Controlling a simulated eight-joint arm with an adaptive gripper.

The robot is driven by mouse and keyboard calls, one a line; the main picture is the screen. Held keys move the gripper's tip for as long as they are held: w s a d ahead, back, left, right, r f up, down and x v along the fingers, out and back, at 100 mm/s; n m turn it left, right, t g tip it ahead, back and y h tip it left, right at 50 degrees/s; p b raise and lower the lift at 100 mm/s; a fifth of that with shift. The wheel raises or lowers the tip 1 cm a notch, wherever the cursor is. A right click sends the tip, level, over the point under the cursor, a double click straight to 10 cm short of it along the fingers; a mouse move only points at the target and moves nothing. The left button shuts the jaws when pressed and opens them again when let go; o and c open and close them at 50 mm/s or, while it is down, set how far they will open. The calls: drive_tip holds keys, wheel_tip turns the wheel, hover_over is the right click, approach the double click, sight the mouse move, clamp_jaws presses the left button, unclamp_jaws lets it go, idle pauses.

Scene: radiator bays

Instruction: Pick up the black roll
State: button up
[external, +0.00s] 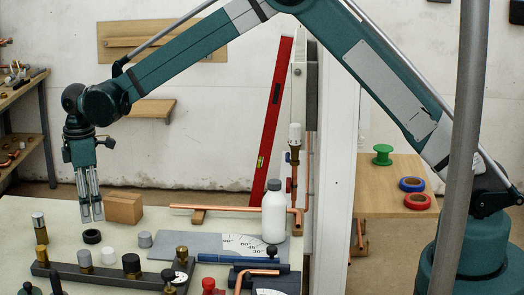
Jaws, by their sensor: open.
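The black roll (92,237), a small dark ring, lies flat on the pale bench at the left. My gripper (91,217) points straight down with its fingers apart and nothing visible between them. In the picture its fingertips are just above the black roll, not visibly touching it. With this one view I cannot tell exactly how high they are or whether they are centred over the roll.
A wooden block (124,208) stands close to the right of the fingers. A grey cylinder (145,240) and a dark rail (107,279) carrying several fittings are near the roll. A white bottle (274,212) and copper pipe (235,208) are further right. Bench left of the wooden block is partly clear.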

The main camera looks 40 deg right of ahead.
sight(91, 233)
drive_tip(key=shift+f, duration=1.1)
drive_tip(key=shift+a+f, duration=0.15)
drive_tip(key=shift+f, duration=2.45)
drive_tip(key=shift+c, duration=0.2)
drive_tip(key=c, duration=0.8)
